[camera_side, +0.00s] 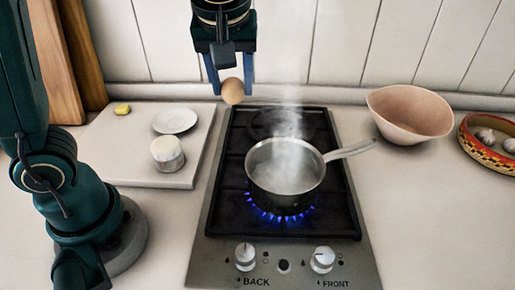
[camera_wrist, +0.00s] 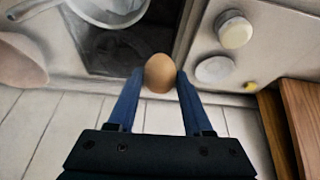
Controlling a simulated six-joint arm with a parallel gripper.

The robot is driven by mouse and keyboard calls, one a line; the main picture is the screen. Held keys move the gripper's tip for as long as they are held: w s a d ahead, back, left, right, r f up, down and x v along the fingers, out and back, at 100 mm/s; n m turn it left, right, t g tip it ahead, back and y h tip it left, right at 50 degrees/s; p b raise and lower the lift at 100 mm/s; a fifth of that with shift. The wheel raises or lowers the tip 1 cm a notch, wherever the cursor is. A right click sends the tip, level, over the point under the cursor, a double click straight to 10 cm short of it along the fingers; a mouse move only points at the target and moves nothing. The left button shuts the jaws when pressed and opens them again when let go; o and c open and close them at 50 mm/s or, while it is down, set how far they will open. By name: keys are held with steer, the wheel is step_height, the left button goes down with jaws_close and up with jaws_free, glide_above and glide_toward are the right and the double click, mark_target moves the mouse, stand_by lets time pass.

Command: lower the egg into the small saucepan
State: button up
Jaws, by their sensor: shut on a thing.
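A brown egg (camera_side: 233,91) is held between the blue fingers of my gripper (camera_side: 230,88), up behind and to the left of the saucepan in the side view. In the wrist view the egg (camera_wrist: 160,72) sits between the two fingertips (camera_wrist: 159,80), which are shut on it. The small saucepan (camera_side: 285,190) stands on the front burner, with steam rising from it and blue flames under it. Its handle points right. Part of the saucepan (camera_wrist: 100,15) shows at the top left of the wrist view. The egg is apart from the saucepan.
The hob (camera_side: 222,225) has a dark grate and two front knobs. A pale board (camera_side: 130,172) at left bears a white dish (camera_side: 174,121), a small pot (camera_side: 167,155) and a yellow piece (camera_side: 122,109). A pinkish bowl (camera_side: 410,112) and a garlic basket (camera_side: 485,150) stand at right.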

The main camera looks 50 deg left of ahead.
steer(key=w+d+f, duration=0.2)
steer(key=d, duration=0.9)
steer(key=shift+d+f, duration=0.15)
steer(key=shift+f, duration=0.05)
steer(key=shift+w+a, duration=0.2)
steer(key=shift+a, duration=0.05)
steer(key=shift+f, duration=0.15)
step_height(320, 180, down, 6)
steer(key=shift+f, duration=0.2)
stand_by(1.2)
steer(key=shift+f, duration=2.8)
stand_by(1.8)
